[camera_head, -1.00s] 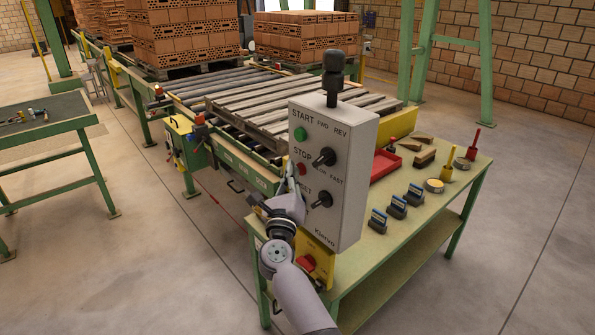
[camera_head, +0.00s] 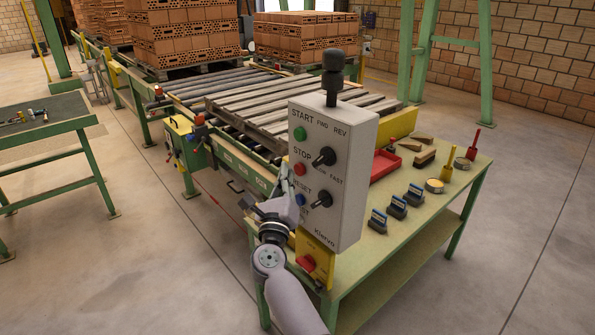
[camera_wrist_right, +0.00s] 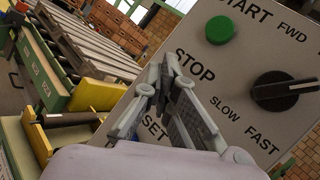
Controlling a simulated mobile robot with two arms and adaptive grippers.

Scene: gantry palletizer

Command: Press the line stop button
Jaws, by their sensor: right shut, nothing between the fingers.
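The grey control box (camera_head: 345,215) stands at the front end of the green bench. Its red button (camera_head: 299,169) sits beneath the STOP label, between a green START button (camera_head: 300,133) and a blue RESET button (camera_head: 300,199). My right gripper (camera_head: 288,188) is shut and empty, just left of the box face and a little below the red button. In the right wrist view, the shut fingers (camera_wrist_right: 168,82) point at the panel below the STOP label and hide the red button. The green button (camera_wrist_right: 220,29) shows there too. My left gripper is out of view.
Black selector knobs (camera_head: 324,157) stick out right of the buttons, and a black-topped post (camera_head: 332,75) rises from the box. A yellow box with a red button (camera_head: 306,263) sits below. The roller conveyor (camera_head: 190,87) lies behind. Open floor lies to the left.

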